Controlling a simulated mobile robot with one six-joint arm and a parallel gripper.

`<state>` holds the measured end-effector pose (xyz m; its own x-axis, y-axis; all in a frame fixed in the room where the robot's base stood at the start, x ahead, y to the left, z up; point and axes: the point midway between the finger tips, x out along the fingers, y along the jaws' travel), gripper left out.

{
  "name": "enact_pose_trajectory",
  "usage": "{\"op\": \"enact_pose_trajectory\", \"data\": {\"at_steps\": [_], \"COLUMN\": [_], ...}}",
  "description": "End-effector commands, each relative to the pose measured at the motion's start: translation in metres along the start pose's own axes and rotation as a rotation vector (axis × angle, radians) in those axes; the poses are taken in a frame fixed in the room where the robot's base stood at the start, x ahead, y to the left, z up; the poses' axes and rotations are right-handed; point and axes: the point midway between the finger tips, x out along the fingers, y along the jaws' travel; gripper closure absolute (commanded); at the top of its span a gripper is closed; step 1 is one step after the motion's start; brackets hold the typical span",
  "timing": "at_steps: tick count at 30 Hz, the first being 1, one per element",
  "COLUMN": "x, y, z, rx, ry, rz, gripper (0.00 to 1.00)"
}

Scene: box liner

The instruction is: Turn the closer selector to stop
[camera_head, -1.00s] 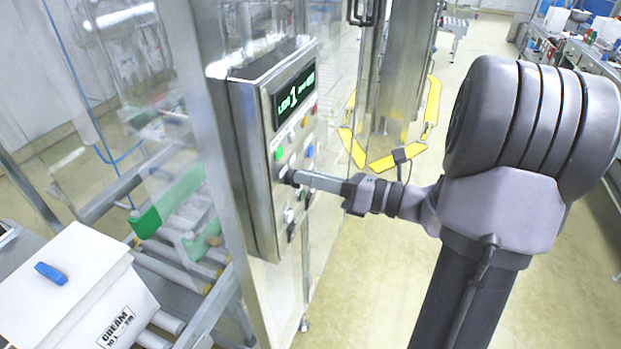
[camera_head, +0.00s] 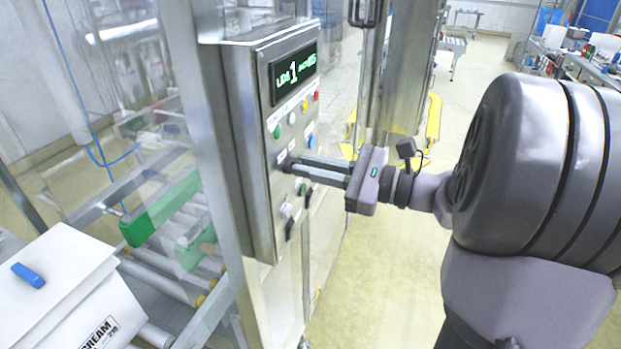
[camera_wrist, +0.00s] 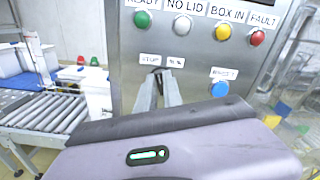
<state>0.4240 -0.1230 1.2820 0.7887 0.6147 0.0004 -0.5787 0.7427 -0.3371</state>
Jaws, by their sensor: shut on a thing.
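The steel control panel (camera_head: 262,150) has a lit display reading 1 and several lamps and knobs. My gripper (camera_head: 290,164) reaches it from the right, its two fingers closed on a dark selector (camera_head: 284,167) in the middle of the panel. In the wrist view, my gripper (camera_wrist: 160,80) covers most of this selector (camera_wrist: 157,70); only a dark top edge shows. A label reading STOP is at its upper left, and another small label is at its upper right. Its exact angle is hidden by the fingers.
A blue button (camera_wrist: 219,89) sits right of the selector. Green, white, yellow and red lamps (camera_wrist: 142,19) line the panel above. A further knob (camera_head: 287,209) is lower on the panel. A white carton (camera_head: 60,285) stands on rollers at left. The floor at right is open.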

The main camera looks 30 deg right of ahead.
Motion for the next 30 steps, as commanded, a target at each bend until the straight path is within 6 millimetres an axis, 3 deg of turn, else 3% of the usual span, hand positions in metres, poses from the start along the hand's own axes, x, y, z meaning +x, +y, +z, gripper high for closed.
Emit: {"op": "enact_pose_trajectory", "data": {"at_steps": [12, 29, 30], "x": [0.0, 0.0, 0.0], "y": [0.002, 0.0016, 0.0016], "z": [-0.0017, -0.0004, -0.0004], "rx": [-0.172, -0.196, -0.196], "ry": [0.001, 0.001, 0.001], "rz": [0.001, 0.001, 0.001], "gripper": [1.0, 1.0, 0.81]}}
